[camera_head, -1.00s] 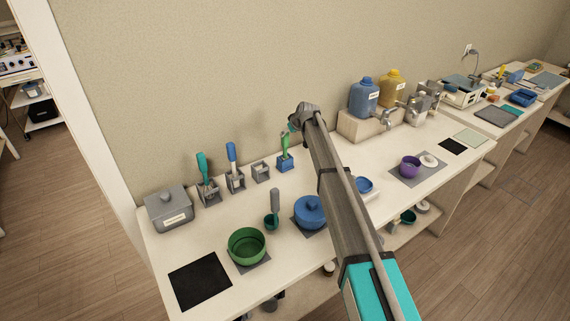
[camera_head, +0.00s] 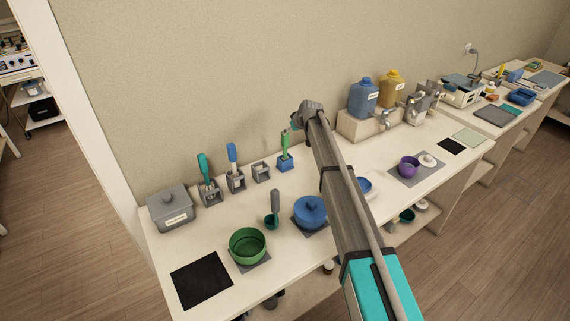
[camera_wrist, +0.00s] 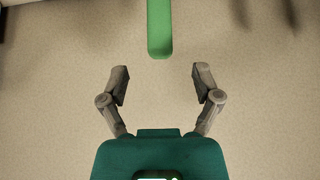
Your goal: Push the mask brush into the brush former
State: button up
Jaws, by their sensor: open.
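The green-handled brush, apparently the mask brush (camera_head: 285,143), stands upright in a small blue holder, apparently the brush former (camera_head: 285,164), near the wall. How deep the brush sits is too small to tell. My gripper (camera_head: 294,123) is close above and slightly right of the handle, partly hidden by my own wrist. In the wrist view, my gripper (camera_wrist: 159,78) has its two fingers spread with nothing between them. The end of the green handle (camera_wrist: 159,28) shows just beyond the fingertips, centred between them and apart from both. The blue holder is outside the wrist view.
An empty-looking grey holder (camera_head: 261,172) stands left of the blue one, then grey holders with a blue brush (camera_head: 232,154) and a teal brush (camera_head: 204,168). Large bottles (camera_head: 363,97) stand to the right. The wall is close behind.

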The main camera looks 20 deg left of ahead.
jog(key=shift+s+d+r, duration=0.1)
jog(key=shift+d+r, duration=0.05)
jog(key=shift+r, duration=0.1)
dwell(0.5)
jog(key=s+d+f+m+g+h+b, duration=0.15)
jog(key=s+d, duration=0.35)
jog(key=d, duration=0.5)
jog(key=s+d+f+m+h+b, duration=0.1)
jog(key=s+d+f+m, duration=0.15)
jog(key=s+d, duration=0.5)
jog(key=s+d+f+m+h+b, duration=0.15)
jog(key=s+d, duration=0.25)
jog(key=d, duration=0.7)
jog(key=s+d+f+m+g+h+b, duration=0.1)
jog(key=s+d+f+m, duration=0.1)
jog(key=s+d, duration=0.8)
jog(key=s+d+f+m+g+h+b, duration=0.1)
jog(key=s+d+f+m+g, duration=0.1)
jog(key=s+d, duration=0.9)
jog(key=s+f+m, duration=0.1)
jog(key=s, duration=0.2)
jog(key=shift+s+d+f, duration=0.15)
jog(key=shift+s+d, duration=0.15)
jog(key=shift+s, duration=0.1)
